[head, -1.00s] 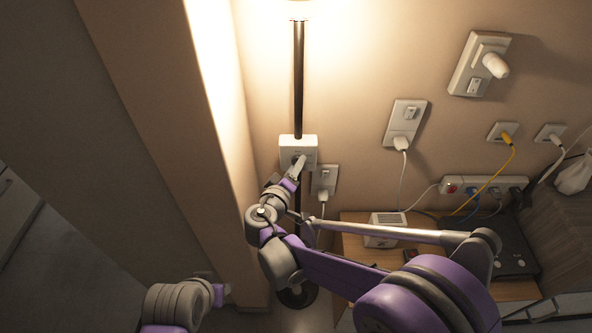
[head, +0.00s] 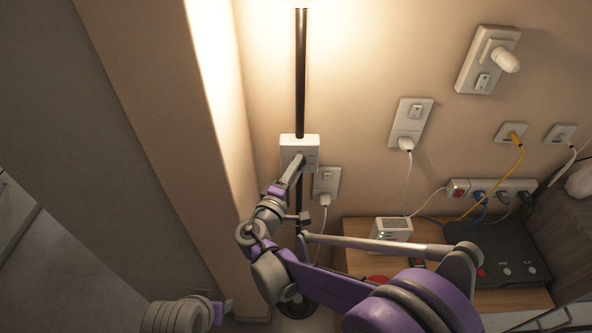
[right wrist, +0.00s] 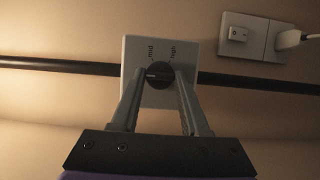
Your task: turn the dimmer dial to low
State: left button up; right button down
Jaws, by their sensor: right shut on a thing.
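The dimmer box (head: 299,142) is a white box on a dark lamp pole in the middle of the head view. In the right wrist view the dimmer box (right wrist: 136,52) carries a round black dial (right wrist: 159,74). Printed words above the dial seem to read "mid" and "high"; a pale mark on it points roughly left. My right gripper (head: 297,160) is at the box front. In the right wrist view my right gripper (right wrist: 159,80) has one finger each side of the dial, shut on it. My left gripper (head: 218,312) is low at the left, its fingers unclear.
The dark pole (head: 300,75) runs up into a bright glow. A wall column (head: 165,110) stands close on the left. Right of the box are a socket (head: 326,181) with a plug, other wall sockets, cables, and a wooden table (head: 355,262) bearing a black device (head: 500,255).

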dwell(0.4)
jog(key=shift+c, duration=2)
grip_release()
pick_arm(q)
jog(key=shift+s, duration=0.1)
pick_arm(e)
jog(key=shift+s, duration=0.1)
